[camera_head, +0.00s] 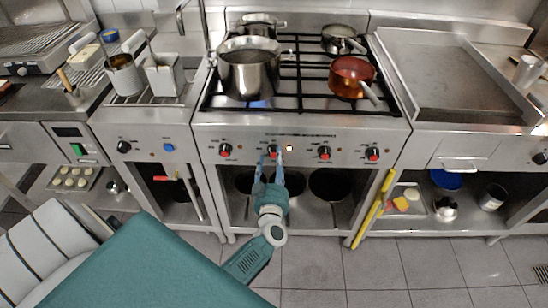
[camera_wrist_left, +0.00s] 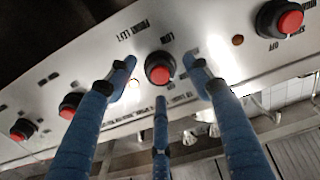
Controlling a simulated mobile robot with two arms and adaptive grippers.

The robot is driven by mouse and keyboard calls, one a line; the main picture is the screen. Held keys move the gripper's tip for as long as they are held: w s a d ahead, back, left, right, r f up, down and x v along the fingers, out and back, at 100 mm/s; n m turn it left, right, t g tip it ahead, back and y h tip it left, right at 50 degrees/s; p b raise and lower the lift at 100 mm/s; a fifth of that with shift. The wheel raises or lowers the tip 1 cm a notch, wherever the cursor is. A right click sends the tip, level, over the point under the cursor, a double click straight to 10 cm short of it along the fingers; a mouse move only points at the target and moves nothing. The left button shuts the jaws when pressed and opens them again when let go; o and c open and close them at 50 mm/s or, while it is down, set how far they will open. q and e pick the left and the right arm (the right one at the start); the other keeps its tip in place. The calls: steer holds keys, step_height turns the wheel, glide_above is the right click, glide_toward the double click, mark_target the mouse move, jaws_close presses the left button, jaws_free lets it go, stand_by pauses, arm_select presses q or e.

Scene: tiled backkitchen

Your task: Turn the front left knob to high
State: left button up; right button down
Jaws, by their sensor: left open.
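The front left knob (camera_wrist_left: 160,68) is black with a red cap. It sits on the steel stove panel, with "FRONT LEFT" and "LOW" lettering beside it in the wrist view. In the head view this knob (camera_head: 273,152) is the second from the left on the stove front. My left gripper (camera_wrist_left: 168,78) is open, its blue fingers spread on both sides of the knob and a third finger below it. I cannot tell whether any finger touches the knob. The knob's pointer is not clear. My right gripper is not in view.
Other red-capped knobs (camera_head: 225,150) (camera_head: 324,153) (camera_head: 373,154) line the same panel. A steel pot (camera_head: 249,72) and a red saucepan (camera_head: 352,77) stand on the burners above. A yellow bar (camera_head: 372,208) leans at the stove's right side. The floor in front is clear.

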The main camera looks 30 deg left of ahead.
arm_select(q)
steer(key=shift+x, duration=0.85)
steer(key=c, duration=1.1)
steer(key=shift+c, duration=0.2)
steer(key=shift+n, duration=0.3)
steer(key=n+b, duration=0.1)
steer(key=n, duration=0.3)
steer(key=shift+s+f+n, duration=0.1)
steer(key=shift+n, duration=0.2)
steer(key=shift+n+b, duration=0.55)
steer(key=shift+n, duration=1.65)
